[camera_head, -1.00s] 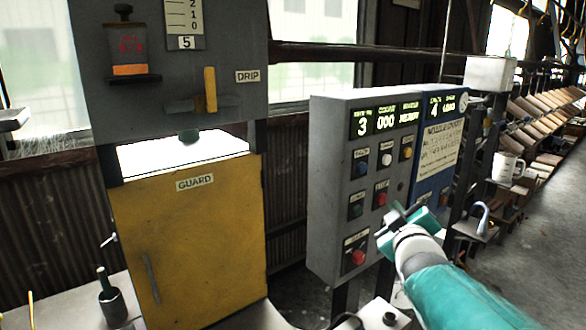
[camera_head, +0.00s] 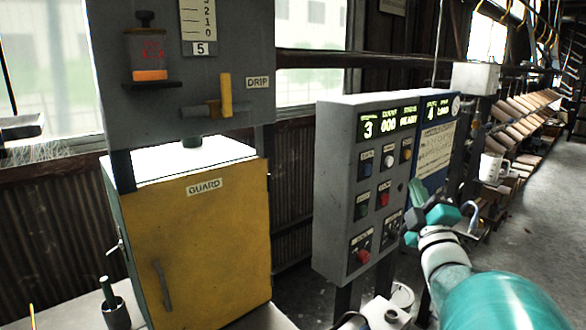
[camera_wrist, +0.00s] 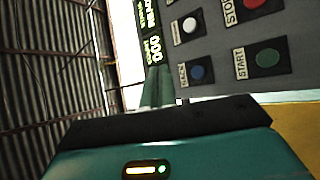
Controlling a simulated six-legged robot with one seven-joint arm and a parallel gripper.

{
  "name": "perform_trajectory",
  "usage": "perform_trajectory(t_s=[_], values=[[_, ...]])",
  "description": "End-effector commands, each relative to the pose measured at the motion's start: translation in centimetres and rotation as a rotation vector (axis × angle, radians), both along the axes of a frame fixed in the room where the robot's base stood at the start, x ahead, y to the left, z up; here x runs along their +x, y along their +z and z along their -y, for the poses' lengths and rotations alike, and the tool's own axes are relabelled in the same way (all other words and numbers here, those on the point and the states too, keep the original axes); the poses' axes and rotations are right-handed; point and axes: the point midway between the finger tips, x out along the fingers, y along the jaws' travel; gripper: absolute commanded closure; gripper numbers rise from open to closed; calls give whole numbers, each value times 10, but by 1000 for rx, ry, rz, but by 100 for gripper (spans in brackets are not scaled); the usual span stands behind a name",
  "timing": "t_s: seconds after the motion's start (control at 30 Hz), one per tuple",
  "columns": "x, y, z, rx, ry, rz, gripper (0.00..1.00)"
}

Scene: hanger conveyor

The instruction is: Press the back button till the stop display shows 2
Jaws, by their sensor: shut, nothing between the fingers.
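The grey control panel (camera_head: 335,190) carries a lit display (camera_head: 388,123) reading 3, 000 and READY; the small captions above are unreadable there. The blue button (camera_head: 365,167) is at the upper left of the buttons. In the wrist view the blue button (camera_wrist: 197,72) has a blurred label beside it that may read BACK. My gripper (camera_head: 418,192) is shut and empty, at the panel's right side in the head view, and looks apart from the buttons. Its teal fingers (camera_wrist: 158,88) point toward the panel in the wrist view, left of the blue button.
Close by are a white button (camera_head: 388,160), a yellow button (camera_head: 406,153), a green START button (camera_wrist: 267,57) and a red STOP button (camera_wrist: 250,3). A larger red button (camera_head: 363,256) sits low. A blue panel (camera_head: 436,140) adjoins on the right. A yellow guard box (camera_head: 200,240) stands left.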

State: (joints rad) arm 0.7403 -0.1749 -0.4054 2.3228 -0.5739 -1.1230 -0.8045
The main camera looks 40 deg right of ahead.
Motion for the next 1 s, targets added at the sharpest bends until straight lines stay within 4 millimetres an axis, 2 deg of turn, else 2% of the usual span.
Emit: perform_trajectory(t_s=[0.27,0.7,1.0], values=[[10,-1,-1,2,1,-1,100],[70,0,-11,2,6,0,100],[91,0,-13,2,5,-1,100]])
